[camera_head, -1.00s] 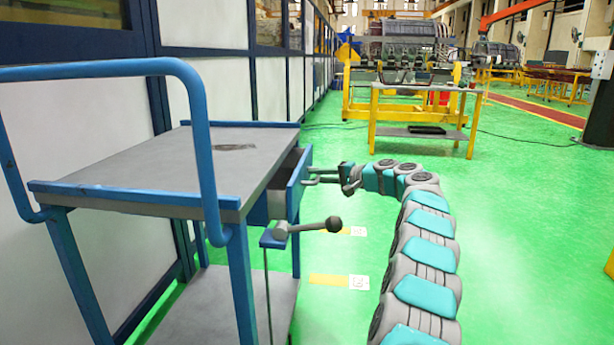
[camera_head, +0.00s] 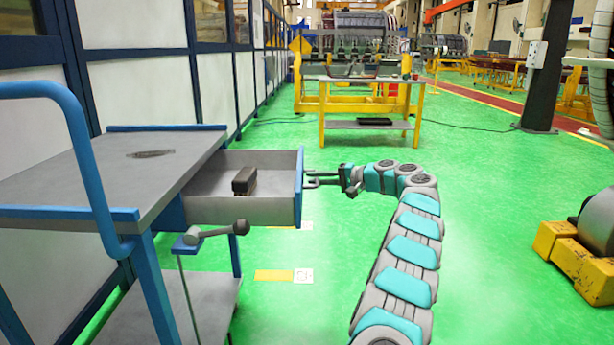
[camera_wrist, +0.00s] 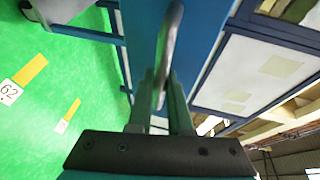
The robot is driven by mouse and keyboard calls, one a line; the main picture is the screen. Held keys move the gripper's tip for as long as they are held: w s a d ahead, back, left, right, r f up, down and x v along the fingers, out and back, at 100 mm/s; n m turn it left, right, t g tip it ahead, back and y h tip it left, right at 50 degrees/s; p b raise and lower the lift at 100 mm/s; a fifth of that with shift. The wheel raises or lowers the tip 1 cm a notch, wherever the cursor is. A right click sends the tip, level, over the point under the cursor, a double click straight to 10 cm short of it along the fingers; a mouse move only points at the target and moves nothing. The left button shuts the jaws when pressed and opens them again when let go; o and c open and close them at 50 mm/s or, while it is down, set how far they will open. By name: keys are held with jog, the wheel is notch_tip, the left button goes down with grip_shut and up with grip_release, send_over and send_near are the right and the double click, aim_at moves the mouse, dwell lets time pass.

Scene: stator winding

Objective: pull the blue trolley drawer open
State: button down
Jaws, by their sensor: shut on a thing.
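The blue trolley (camera_head: 70,215) stands at the left in the head view, with a grey top and a blue push rail. Its drawer (camera_head: 268,211) sticks far out to the right from under the top. The drawer has grey walls and a blue front (camera_head: 299,187). A small dark block (camera_head: 244,181) lies inside it. My gripper (camera_head: 318,179) is at the drawer front, shut on the drawer handle (camera_wrist: 170,45). In the wrist view the fingers close around the grey handle bar, and the blue drawer front fills the middle behind it.
A grey lever with a dark knob (camera_head: 241,227) juts out below the drawer. A yellow workbench (camera_head: 370,105) stands farther back. Yellow equipment (camera_head: 570,250) is at the right edge. The green floor around my arm is clear.

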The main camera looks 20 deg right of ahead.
jog(key=shift+s+d, duration=0.2)
jog(key=shift+d, duration=0.45)
jog(key=c, duration=0.8)
grip_release()
jog(key=shift+c, duration=0.2)
jog(key=v, duration=0.7)
jog(key=shift+s+d, duration=0.25)
jog(key=shift+d, duration=0.05)
